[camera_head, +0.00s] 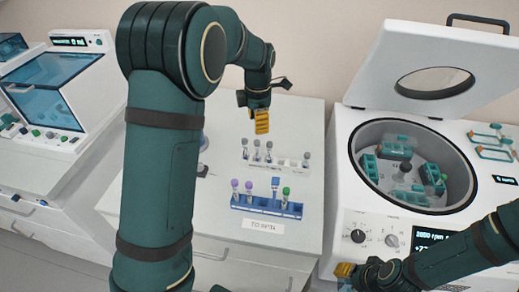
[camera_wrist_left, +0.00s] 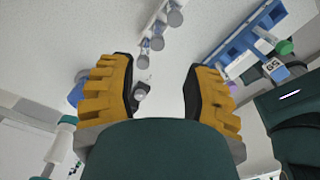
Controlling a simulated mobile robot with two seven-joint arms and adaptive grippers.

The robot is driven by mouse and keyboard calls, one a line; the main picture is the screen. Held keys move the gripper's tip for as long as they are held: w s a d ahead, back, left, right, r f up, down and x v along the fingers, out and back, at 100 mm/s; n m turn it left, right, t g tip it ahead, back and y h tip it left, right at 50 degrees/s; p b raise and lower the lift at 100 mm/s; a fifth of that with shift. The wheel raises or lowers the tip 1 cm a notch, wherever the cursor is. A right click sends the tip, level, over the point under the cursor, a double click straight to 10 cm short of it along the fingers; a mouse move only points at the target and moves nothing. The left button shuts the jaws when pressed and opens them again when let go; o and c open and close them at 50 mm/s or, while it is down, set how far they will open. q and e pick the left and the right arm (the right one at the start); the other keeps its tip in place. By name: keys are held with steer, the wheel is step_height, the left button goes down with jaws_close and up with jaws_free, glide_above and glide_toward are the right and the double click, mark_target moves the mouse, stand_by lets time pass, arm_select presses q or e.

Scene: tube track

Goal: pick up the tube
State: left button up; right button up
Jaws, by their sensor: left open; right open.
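Several tubes with grey caps (camera_head: 256,144) stand in a white rack (camera_head: 285,162) on the worktop. A blue rack (camera_head: 238,207) in front of it holds tubes with purple (camera_head: 249,185), blue (camera_head: 275,182) and green (camera_head: 286,191) caps. My left gripper (camera_head: 262,120) is open just above and behind the white rack's row. In the left wrist view, a grey-capped tube (camera_wrist_left: 140,90) shows between its spread fingers, nearer the left one; contact cannot be told. Other grey-capped tubes (camera_wrist_left: 157,42) and the blue rack (camera_wrist_left: 240,35) lie beyond. My right gripper (camera_head: 345,270) is low, before the centrifuge, partly hidden.
A centrifuge (camera_head: 350,215) with its lid (camera_head: 430,60) raised stands at right; its rotor has teal holders (camera_head: 396,148). A label plate (camera_head: 263,226) lies in front of the blue rack. A blue-lidded machine (camera_head: 60,85) stands at left.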

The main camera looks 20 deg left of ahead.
mark_target(257, 141)
arm_select(q)
step_height(257, 141, down, 6)
steer(key=shift+f, duration=0.1)
steer(key=shift+a+f+b, duration=0.15)
steer(key=shift+f+b, duration=0.15)
steer(key=shift+f, duration=1.05)
steer(key=shift+a+f+b, duration=0.15)
steer(key=shift+f+b, duration=0.15)
steer(key=shift+f, duration=1)
steer(key=shift+r, duration=0.1)
jaws_close()
